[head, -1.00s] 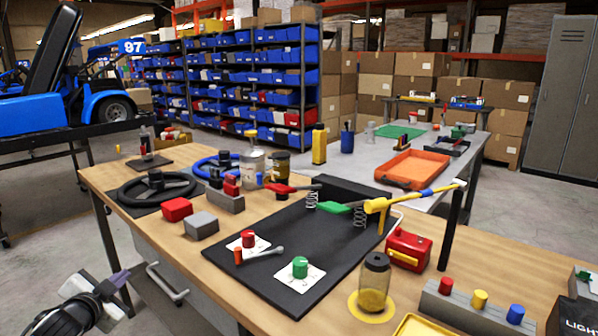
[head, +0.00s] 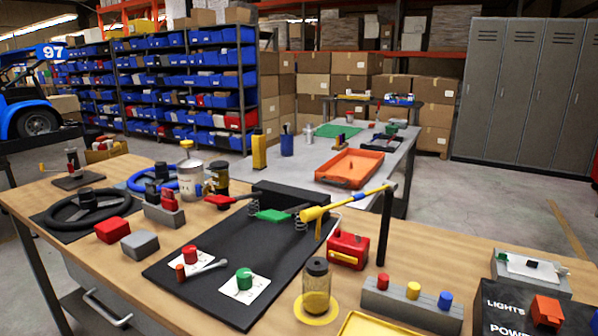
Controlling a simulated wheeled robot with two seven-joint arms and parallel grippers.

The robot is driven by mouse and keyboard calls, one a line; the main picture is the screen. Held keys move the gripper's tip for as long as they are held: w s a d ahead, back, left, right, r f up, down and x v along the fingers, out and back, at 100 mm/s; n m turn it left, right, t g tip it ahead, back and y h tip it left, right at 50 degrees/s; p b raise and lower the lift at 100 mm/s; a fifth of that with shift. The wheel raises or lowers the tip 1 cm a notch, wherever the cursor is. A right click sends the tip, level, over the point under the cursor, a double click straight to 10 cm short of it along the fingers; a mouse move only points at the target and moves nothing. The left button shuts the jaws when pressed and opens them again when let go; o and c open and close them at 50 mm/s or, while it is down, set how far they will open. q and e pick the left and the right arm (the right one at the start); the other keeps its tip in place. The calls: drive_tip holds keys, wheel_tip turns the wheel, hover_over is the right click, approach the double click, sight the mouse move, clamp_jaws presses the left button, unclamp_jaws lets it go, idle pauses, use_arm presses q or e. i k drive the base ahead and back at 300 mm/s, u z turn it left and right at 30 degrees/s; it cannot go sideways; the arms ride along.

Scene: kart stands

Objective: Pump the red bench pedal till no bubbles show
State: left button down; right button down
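The red pedal (head: 232,200) and a green pedal (head: 272,215) stick out from a black block (head: 300,199) at the back of a black board (head: 215,262) on the wooden bench. Springs show beside the pedals. A red knob (head: 190,253) and a green knob (head: 244,279) sit on white cards on the board. A dark-lidded jar (head: 316,288) with yellowish fluid stands on a yellow disc right of the board. Bubbles cannot be made out at this size. Neither of my grippers is in view.
A yellow lever (head: 345,204) rises over the board's right side, beside a red box (head: 348,249). A grey block (head: 412,303) with red, yellow and blue buttons is at front right. A black steering wheel (head: 82,208) lies left. An orange tray (head: 349,168) is on the grey table behind.

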sight(221, 201)
drive_tip(key=z, duration=1.55)
drive_tip(key=k, duration=0.7)
drive_tip(key=u, duration=1.3)
drive_tip(key=i, duration=0.5)
drive_tip(key=z, duration=0.05)
